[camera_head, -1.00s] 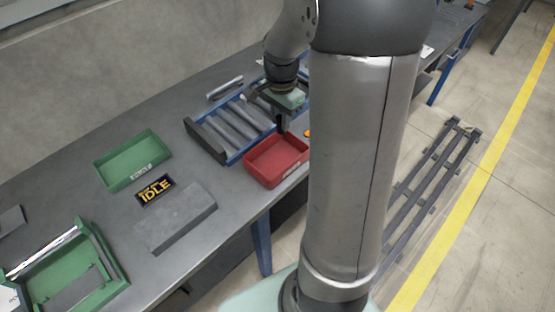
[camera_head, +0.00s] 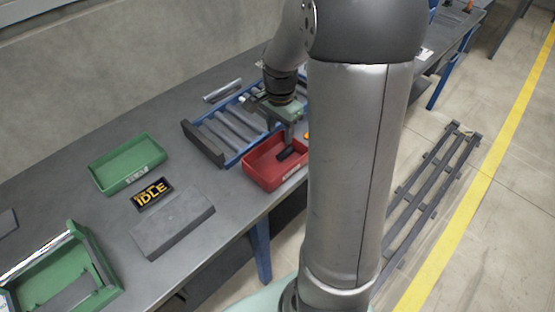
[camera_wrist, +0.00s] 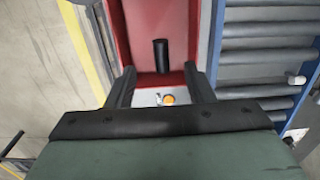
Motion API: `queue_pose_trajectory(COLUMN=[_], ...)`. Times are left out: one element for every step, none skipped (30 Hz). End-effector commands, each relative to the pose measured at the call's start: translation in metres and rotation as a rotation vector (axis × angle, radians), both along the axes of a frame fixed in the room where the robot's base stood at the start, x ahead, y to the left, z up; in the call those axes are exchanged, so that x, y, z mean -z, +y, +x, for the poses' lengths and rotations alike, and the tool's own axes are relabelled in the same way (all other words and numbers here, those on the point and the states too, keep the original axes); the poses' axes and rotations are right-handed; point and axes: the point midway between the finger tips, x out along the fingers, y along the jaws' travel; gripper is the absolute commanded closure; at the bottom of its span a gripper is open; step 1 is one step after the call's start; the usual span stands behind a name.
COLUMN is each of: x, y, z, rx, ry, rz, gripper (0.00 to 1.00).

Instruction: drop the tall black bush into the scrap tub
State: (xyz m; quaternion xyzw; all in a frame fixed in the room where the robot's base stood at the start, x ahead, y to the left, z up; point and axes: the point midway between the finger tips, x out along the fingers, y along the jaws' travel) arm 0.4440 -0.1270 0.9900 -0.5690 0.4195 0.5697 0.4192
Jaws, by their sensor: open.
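The tall black bush (camera_wrist: 160,55) is a dark cylinder lying inside the red scrap tub (camera_head: 262,175). The bush also shows as a dark shape in the head view (camera_head: 286,154). The wrist view shows the tub's red wall (camera_wrist: 118,30) around it. My gripper (camera_wrist: 160,82) is open and empty, with its two dark fingers apart on either side of the near end of the tub. In the head view my gripper (camera_head: 288,138) is over the tub's back right part, and the arm hides some of that area.
A roller conveyor (camera_head: 232,130) with blue rails stands beside the tub. A green tray (camera_head: 128,165), an IDLE sign (camera_head: 152,193) and a grey block (camera_head: 172,222) lie left on the bench. A green fixture (camera_head: 62,272) is at the lower left. An orange button (camera_wrist: 168,99) is near the tub.

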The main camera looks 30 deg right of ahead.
Motion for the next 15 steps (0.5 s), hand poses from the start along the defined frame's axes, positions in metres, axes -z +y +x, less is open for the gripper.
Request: queue_pose_trajectory(x=[-0.003, -0.005, -0.009, -0.013, -0.018, -0.025, -0.032, -0.038, -0.048, -0.056, -0.063, -0.073, -0.081, -0.088, -0.098], y=[0.000, 0.000, 0.000, 0.000, 0.000, 0.000, 0.000, 0.000, 0.000, 0.000, 0.000, 0.000, 0.000, 0.000, 0.000], z=[0.000, 0.001, 0.001, 0.001, 0.001, 0.001, 0.001, 0.001, 0.002, 0.001, 0.001, 0.002, 0.001, 0.001, 0.001], rx=[0.000, 0.000, 0.000, 0.000, 0.000, 0.000, 0.000, 0.000, 0.000, 0.000, 0.000, 0.000, 0.000, 0.000, 0.000], ry=[-0.002, -0.003, -0.004, -0.005, -0.004, -0.006, -0.006, -0.007, -0.007, -0.008, -0.007, -0.008, -0.008, -0.007, -0.006], rz=[0.000, -0.001, -0.002, -0.002, -0.002, -0.002, -0.002, -0.003, -0.003, -0.003, -0.002, -0.002, -0.003, -0.002, -0.002], gripper=[0.52, 0.52, 0.52, 0.52, 0.52, 0.52, 0.52, 0.52, 0.52, 0.52, 0.52, 0.52, 0.52, 0.52, 0.52])
